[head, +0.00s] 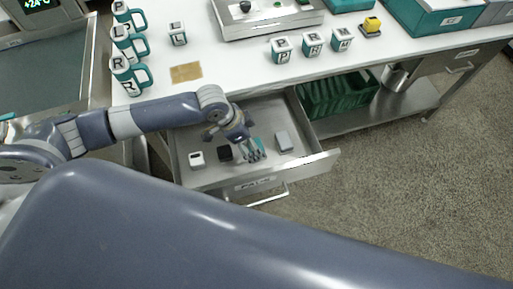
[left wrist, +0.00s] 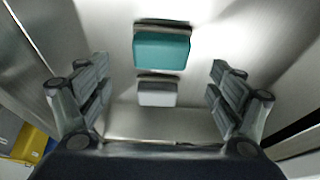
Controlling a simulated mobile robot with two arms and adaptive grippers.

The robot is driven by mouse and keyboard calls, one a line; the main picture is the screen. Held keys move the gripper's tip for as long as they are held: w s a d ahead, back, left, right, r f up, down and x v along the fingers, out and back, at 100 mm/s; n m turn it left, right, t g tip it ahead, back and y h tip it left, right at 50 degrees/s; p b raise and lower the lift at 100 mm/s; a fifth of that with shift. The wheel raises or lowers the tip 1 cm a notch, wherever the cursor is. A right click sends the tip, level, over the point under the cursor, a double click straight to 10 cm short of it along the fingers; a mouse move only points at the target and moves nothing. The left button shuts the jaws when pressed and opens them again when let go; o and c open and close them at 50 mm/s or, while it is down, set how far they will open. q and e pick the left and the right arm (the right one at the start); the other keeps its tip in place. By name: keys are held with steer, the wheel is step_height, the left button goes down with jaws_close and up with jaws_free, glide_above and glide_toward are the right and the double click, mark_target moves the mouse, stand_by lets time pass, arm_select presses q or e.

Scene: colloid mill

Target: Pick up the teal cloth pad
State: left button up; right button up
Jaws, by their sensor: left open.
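The teal cloth pad (left wrist: 162,50) is a small teal block with a dark edge. It lies on the metal floor of the open drawer (head: 325,160). In the head view the pad (head: 258,146) shows only partly, behind my left fingers. My left gripper (head: 251,153) points down into the drawer. In the left wrist view the fingers of my left gripper (left wrist: 160,82) are spread wide with nothing between them in their grip. The pad appears ahead of them, between their lines. My right gripper is not in view.
The drawer also holds a grey block (head: 283,140), a black block (head: 225,153) and a white block (head: 196,159). A pale block (left wrist: 157,91) lies close to the pad in the left wrist view. The white worktop (head: 225,70) with lettered mugs (head: 133,77) is behind the drawer.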

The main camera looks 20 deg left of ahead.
arm_select(q)
steer(key=x, duration=0.4)
steer(key=shift+s+a+f, duration=0.15)
steer(key=shift+a+f, duration=0.05)
steer(key=shift+f, duration=0.15)
steer(key=shift+d+f, duration=0.1)
steer(key=shift+f, duration=0.3)
steer(key=c, duration=0.8)
steer(key=shift+c, duration=1.3)
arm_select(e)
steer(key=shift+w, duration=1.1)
